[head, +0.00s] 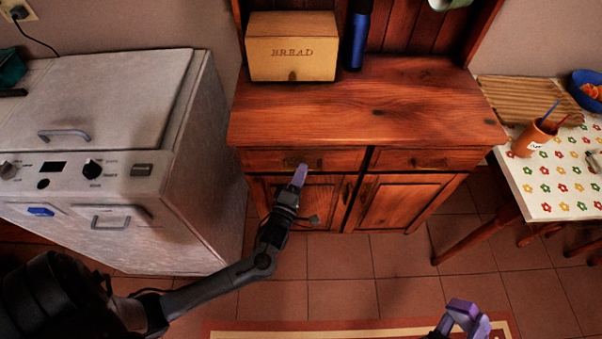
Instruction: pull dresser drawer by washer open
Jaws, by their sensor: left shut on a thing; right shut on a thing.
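The wooden dresser (360,112) stands in the middle, to the right of the white washer (95,120). Its left drawer (262,160), the one by the washer, looks shut, its front in line with the right drawer (425,160). My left gripper (299,175), with purple fingers, reaches up to the left drawer and is shut on its handle (290,163), which it partly hides. My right gripper (467,314) is low at the bottom edge, away from the dresser. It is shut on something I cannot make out.
A bread box (292,48) and a blue bottle (357,38) stand on the dresser top. Cupboard doors (400,203) are below the drawers. A table with a flowered cloth (548,178) stands at right. Tiled floor (345,262) in front of the dresser is clear to a rug (300,327).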

